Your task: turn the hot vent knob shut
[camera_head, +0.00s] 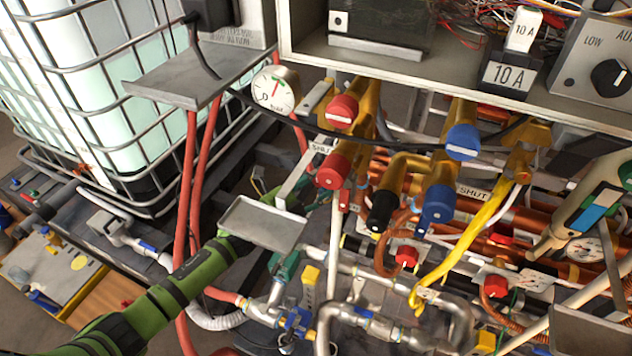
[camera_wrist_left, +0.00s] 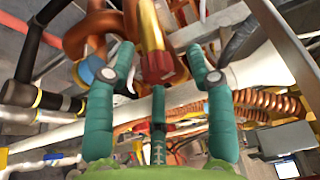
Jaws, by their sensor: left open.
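Two large red knobs on brass valves, an upper one (camera_head: 342,110) and a lower one (camera_head: 333,170), stand near SHUT labels in the head view. No label I can read tells which one is the hot vent knob. In the left wrist view, a red knob (camera_wrist_left: 158,68) on a brass stem lies ahead, between the fingers in the picture. My left gripper (camera_wrist_left: 159,58) is open, with a teal finger on each side of that knob; contact cannot be told. In the head view my green left arm reaches behind a grey plate (camera_head: 262,222), which hides most of the hand. My right gripper is not seen.
Blue knobs (camera_head: 461,142) (camera_head: 437,205), a black knob (camera_head: 380,212) and small red knobs (camera_head: 407,257) (camera_head: 495,286) crowd the right. Red hoses (camera_head: 190,190) run beside my arm. A pressure gauge (camera_head: 275,88) hangs above. Pipes leave little free room.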

